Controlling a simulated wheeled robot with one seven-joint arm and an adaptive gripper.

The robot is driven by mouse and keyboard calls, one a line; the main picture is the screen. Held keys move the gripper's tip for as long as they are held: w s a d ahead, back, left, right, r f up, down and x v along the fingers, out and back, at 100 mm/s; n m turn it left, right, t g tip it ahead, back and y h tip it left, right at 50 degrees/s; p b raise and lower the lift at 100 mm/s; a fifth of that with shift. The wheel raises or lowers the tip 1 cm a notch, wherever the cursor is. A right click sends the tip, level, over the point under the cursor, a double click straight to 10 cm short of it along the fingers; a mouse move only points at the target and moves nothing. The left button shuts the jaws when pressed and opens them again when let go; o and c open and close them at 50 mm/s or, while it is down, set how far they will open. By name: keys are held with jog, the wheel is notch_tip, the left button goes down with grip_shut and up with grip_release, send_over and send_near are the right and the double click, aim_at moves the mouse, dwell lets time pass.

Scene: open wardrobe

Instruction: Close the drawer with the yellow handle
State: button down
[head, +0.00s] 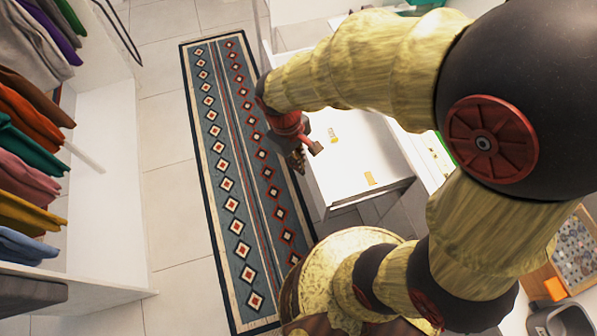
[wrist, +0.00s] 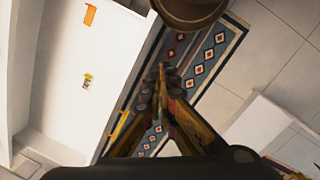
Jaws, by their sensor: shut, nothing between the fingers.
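The white drawer (head: 350,158) stands pulled out from the unit on the right, its front facing the rug. In the wrist view the drawer (wrist: 60,55) fills the left side, and its yellow handle (wrist: 121,126) runs along the front edge. The handle is hidden in the head view. My gripper (head: 298,160) is just outside the drawer's front, over the rug's edge. In the wrist view my gripper (wrist: 164,72) has its fingertips together and empty, to the right of the handle. I cannot tell whether it touches the front.
A patterned blue rug (head: 225,150) lies on the tiled floor beside the drawer. Small yellow and orange pieces (wrist: 88,82) lie in the drawer. A box (head: 575,250) stands at the right.

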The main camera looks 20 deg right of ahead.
jog(key=w+a+f+n+h, duration=0.1)
jog(key=w+a+f+n, duration=0.1)
jog(key=w+f+n, duration=0.5)
jog(key=w+a+f+n, duration=0.1)
jog(key=w+f+n, duration=0.1)
jog(key=f+n, duration=0.45)
jog(key=d+f+m+b, duration=0.1)
jog(key=d+f+b, duration=0.4)
jog(key=f, duration=0.6)
jog(key=shift+w+d+m+t, duration=0.15)
jog(key=shift+d+m+t, duration=0.2)
jog(key=shift+d, duration=0.25)
